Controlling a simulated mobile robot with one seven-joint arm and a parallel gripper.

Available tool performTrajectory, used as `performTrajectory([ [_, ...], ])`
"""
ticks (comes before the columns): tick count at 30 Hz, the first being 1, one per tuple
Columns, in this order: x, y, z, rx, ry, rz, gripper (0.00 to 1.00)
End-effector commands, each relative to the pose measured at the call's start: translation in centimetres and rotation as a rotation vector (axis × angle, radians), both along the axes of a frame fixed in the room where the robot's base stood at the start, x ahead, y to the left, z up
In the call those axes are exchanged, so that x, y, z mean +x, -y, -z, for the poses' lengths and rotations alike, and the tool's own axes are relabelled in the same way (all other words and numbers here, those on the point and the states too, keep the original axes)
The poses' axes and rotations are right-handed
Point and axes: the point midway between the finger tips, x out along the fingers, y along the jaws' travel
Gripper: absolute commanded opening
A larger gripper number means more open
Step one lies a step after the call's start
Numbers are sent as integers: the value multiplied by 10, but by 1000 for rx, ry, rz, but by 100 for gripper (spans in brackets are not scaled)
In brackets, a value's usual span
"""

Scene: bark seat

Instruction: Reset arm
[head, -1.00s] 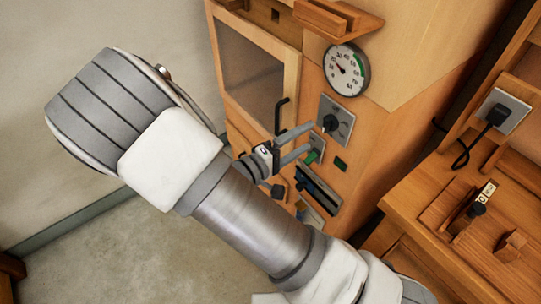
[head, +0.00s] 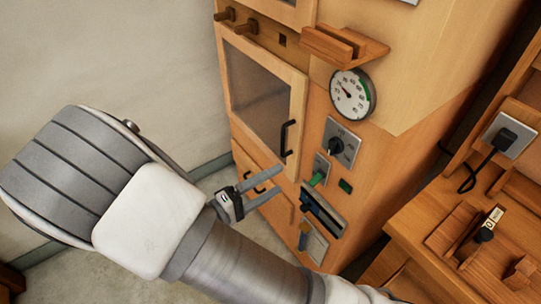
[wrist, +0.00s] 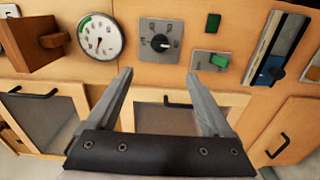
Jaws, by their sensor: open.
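My gripper (head: 268,183) is open and empty in front of the wooden cabinet (head: 400,75). In the wrist view its two fingers (wrist: 160,88) stand wide apart with nothing between them. A rotary knob on a grey plate (head: 339,146) sits on the cabinet front, up and to the right of my gripper in the head view. In the wrist view the knob plate (wrist: 161,40) lies beyond the fingertips, apart from them. A green switch (head: 319,175) and a small dark green square (head: 345,186) are below the knob.
A round gauge (head: 352,95) is above the knob. A glass door (head: 260,95) with a black handle (head: 287,137) is to the left. A slotted panel (head: 322,210) is lower down. A wooden bench (head: 440,225) with a plugged socket (head: 509,136) stands at right. Bare floor shows at left.

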Motion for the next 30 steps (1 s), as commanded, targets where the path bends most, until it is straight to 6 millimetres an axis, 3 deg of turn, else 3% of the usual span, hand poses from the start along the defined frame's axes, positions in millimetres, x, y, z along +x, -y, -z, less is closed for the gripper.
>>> performTrajectory([
  [7,0,4,-3,11,-11,18,85],
  [11,-2,22,-14,73,-66,107,85],
  [21,-29,88,-56,435,-319,428,85],
  [30,-58,119,-96,827,-450,537,85],
])
